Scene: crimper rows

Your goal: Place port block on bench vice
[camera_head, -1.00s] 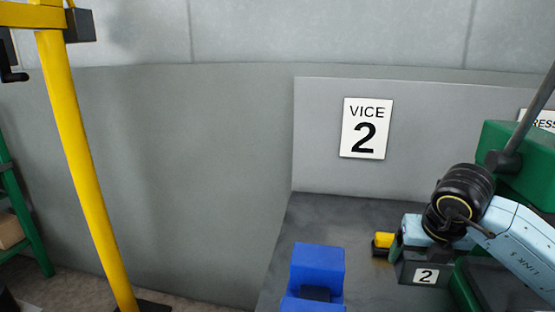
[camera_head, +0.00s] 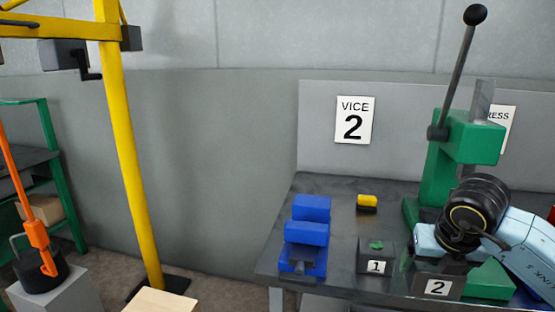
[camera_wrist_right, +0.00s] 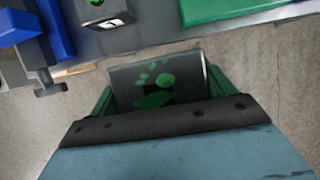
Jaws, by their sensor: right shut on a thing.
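My right gripper (camera_head: 455,262) is shut on a dark grey port block labelled 2 (camera_head: 437,288). In the right wrist view the held block (camera_wrist_right: 190,72) shows green marks on its face, with floor and the bench edge beyond it. The blue bench vice (camera_head: 308,232) stands on the bench to the left of the gripper; part of it shows in the wrist view (camera_wrist_right: 20,25). Nothing is seen in its jaws. A second dark block labelled 1 (camera_head: 376,266) with a green mark on top sits on the bench between vice and gripper. My left gripper is not in view.
The green press (camera_head: 437,170) with a long lever stands behind my right arm. A yellow and black piece (camera_head: 367,203) lies on the dark bench (camera_head: 345,187) behind block 1. A yellow post (camera_head: 130,170) and an orange tool (camera_head: 32,215) stand off to the left.

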